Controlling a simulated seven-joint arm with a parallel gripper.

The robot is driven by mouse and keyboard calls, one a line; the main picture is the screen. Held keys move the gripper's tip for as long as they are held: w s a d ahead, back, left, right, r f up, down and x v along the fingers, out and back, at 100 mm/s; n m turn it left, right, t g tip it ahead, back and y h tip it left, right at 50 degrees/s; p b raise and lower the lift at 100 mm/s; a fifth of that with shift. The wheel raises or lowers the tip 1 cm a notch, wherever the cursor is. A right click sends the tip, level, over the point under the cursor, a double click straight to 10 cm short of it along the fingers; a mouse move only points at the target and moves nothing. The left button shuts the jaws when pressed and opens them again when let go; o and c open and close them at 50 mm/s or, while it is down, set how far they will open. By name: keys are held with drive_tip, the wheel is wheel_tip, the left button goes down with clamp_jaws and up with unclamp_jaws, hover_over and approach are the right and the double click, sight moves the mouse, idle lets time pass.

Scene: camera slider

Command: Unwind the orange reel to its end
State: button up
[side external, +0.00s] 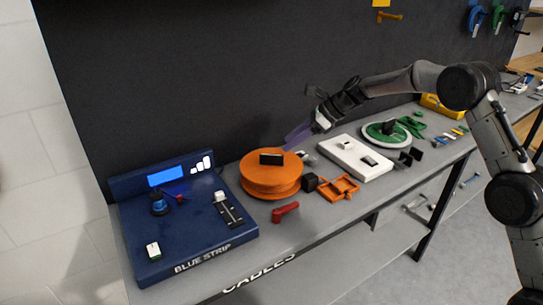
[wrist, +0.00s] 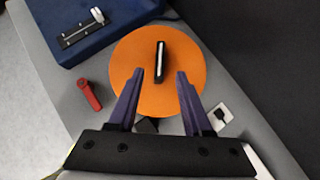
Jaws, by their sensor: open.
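The orange reel (side external: 271,174) is a thick round drum on the grey bench, with a black upright handle (side external: 271,158) on its top face. In the wrist view the reel (wrist: 190,90) lies ahead of the fingertips, and its handle (wrist: 160,60) has a pale top edge. My gripper (side external: 290,138) is open and empty, above and to the right of the reel in the side view. In the wrist view my gripper's purple fingers (wrist: 159,76) stand apart over the near part of the disc, with the handle beyond the tips, roughly between them. I cannot tell the height gap.
A blue device (side external: 185,250) marked BLUE STRIP, with a slider, stands left of the reel. A red handle (side external: 285,212) lies in front. A small black block (side external: 310,182), an orange frame (side external: 339,188) and a white box (side external: 355,159) sit to the right. A dark wall rises behind.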

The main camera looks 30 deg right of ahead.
sight(272, 155)
drive_tip(key=x, duration=0.8)
drive_tip(key=shift+a+f, duration=0.1)
drive_tip(key=shift+a, duration=0.05)
clamp_jaws()
idle(1.1)
